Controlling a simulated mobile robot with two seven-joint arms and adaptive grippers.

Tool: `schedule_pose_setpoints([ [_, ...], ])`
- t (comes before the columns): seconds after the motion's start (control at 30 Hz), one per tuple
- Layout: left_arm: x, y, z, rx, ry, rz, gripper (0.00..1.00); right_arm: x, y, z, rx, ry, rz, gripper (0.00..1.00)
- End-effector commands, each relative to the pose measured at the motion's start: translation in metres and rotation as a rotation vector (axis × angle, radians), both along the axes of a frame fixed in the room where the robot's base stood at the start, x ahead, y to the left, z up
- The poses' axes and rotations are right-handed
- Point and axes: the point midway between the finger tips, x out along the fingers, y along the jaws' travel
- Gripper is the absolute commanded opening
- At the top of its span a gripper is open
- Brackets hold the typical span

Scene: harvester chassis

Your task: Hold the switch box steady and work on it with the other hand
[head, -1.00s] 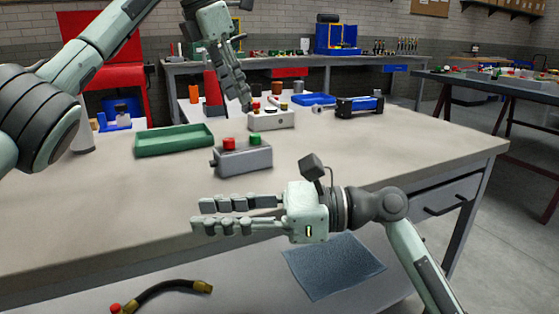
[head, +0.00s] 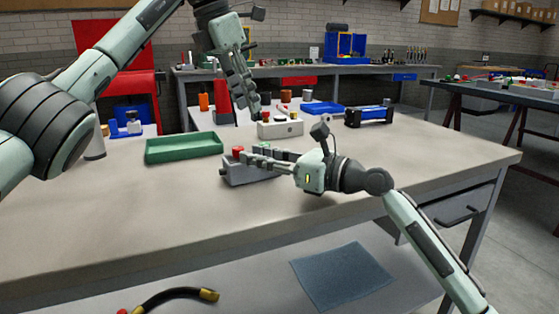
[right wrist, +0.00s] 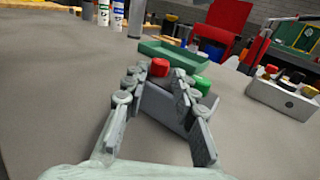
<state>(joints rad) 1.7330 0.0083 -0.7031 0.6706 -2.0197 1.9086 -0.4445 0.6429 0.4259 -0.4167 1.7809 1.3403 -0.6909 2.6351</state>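The grey switch box (head: 236,177) with a red button (head: 238,151) sits on the workbench. My right gripper (head: 252,156) reaches in from the right and hides part of its top. In the right wrist view, its fingers (right wrist: 155,82) are spread, with the red button showing between the tips. The green button (right wrist: 201,84) shows beside the right finger. The grey box body (right wrist: 165,112) lies below and between the fingers; contact cannot be told. My left gripper (head: 243,100) points down, higher up, near a white box with buttons (head: 283,130); its finger gap is unclear.
A green tray (head: 184,157) lies left of the grey box. A blue tray (head: 323,108) and a black-and-blue cylinder part (head: 369,116) lie behind it. A hose (head: 175,297) and a blue-grey mat (head: 340,275) lie on the lower shelf. The bench's front left is clear.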

Motion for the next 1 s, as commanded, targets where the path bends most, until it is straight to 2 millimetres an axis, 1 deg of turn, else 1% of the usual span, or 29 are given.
schedule_pose_setpoints([
  [0.03, 0.000, 0.000, 0.000, 0.000, 0.000, 0.000, 0.34, 0.006, 0.008, 0.001, 0.003, 0.000, 0.001, 0.27],
  [0.1, 0.000, 0.000, 0.000, 0.000, 0.000, 0.000, 0.34, 0.013, 0.018, 0.001, 0.002, -0.001, 0.000, 0.27],
  [0.3, 0.000, 0.000, 0.000, 0.000, 0.000, 0.000, 0.34, 0.026, 0.037, 0.000, 0.001, -0.001, 0.000, 0.27],
  [0.43, 0.000, 0.000, 0.000, 0.000, 0.000, 0.000, 0.34, 0.030, 0.042, 0.000, 0.000, -0.001, 0.000, 0.27],
  [0.7, 0.000, 0.000, 0.000, 0.000, 0.000, 0.000, 0.34, 0.030, 0.043, 0.000, -0.001, -0.001, 0.000, 0.27],
  [0.77, 0.000, 0.000, 0.000, 0.000, 0.000, 0.000, 0.34, 0.030, 0.043, 0.000, 0.000, 0.000, 0.000, 0.21],
  [0.93, 0.000, 0.000, 0.000, 0.000, 0.000, 0.000, 0.34, 0.030, 0.043, 0.000, 0.000, 0.000, 0.000, 0.00],
  [1.0, 0.000, 0.000, 0.000, 0.000, 0.000, 0.000, 0.34, 0.030, 0.043, 0.000, 0.000, 0.000, 0.000, 0.00],
])
